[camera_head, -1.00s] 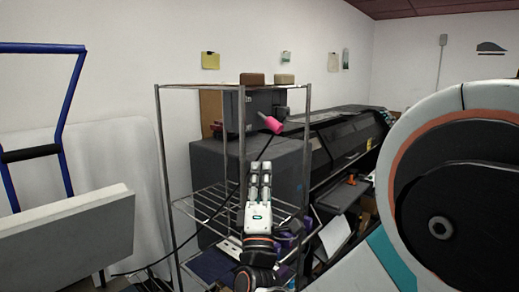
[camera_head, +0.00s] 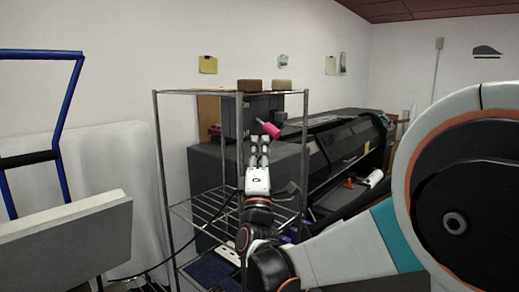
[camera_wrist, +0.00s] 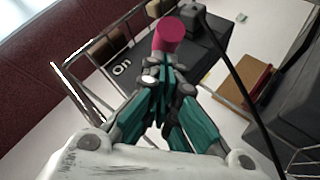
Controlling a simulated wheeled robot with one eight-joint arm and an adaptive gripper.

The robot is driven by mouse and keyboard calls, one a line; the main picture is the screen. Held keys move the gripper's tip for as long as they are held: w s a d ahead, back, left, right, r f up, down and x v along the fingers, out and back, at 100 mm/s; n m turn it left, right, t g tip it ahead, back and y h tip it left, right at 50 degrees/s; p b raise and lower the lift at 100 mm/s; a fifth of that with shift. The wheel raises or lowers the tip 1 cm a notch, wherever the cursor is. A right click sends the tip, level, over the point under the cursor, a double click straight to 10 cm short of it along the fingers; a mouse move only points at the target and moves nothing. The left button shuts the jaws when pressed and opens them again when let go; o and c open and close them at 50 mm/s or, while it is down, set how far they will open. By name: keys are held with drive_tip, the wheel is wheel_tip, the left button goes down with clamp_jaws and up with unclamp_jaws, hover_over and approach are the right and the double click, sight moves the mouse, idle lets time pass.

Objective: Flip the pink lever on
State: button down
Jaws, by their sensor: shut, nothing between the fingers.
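The pink lever (camera_head: 270,130) sticks out from a dark grey box (camera_head: 262,106) near the top of the wire rack. In the wrist view its pink end (camera_wrist: 168,35) lies just beyond my fingertips, and the word "On" shows on the box to its left. My gripper (camera_head: 259,138) is shut and empty, pointing up, right below the lever in the head view. In the wrist view my fingers (camera_wrist: 160,72) come together close to the pink end. I cannot tell whether they touch it.
The wire rack's posts (camera_head: 304,160) and shelves (camera_head: 200,208) stand around the box and my gripper. Two small blocks (camera_head: 250,86) sit on its top. A large printer (camera_head: 345,145) is behind on the right. A blue-framed cart (camera_head: 62,120) stands at the left.

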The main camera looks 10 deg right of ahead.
sight(268, 129)
drive_tip(key=shift+r, duration=0.1)
drive_tip(key=shift+s+d+r+n+y+p, duration=0.2)
drive_tip(key=shift+n+y+p, duration=0.25)
drive_tip(key=shift+n+y, duration=0.2)
drive_tip(key=shift+s+r+n+y+p, duration=0.15)
drive_tip(key=shift+r+n+y+p, duration=0.1)
drive_tip(key=shift+n+y+p, duration=0.45)
drive_tip(key=r+n+g+y+p, duration=0.1)
drive_tip(key=p, duration=0.1)
drive_tip(key=s+r+n+g+y+p, duration=0.1)
drive_tip(key=n+p, duration=0.1)
drive_tip(key=d+r+n+g+y+p, duration=0.1)
drive_tip(key=n, duration=0.1)
drive_tip(key=shift+s+r+y+p, duration=0.15)
drive_tip(key=shift+s+y+p, duration=0.1)
drive_tip(key=shift+y+p, duration=0.15)
drive_tip(key=shift+s+r, duration=0.1)
drive_tip(key=shift+r, duration=0.1)
drive_tip(key=shift+r+p, duration=0.7)
drive_tip(key=shift+d, duration=0.1)
drive_tip(key=shift+f, duration=0.1)
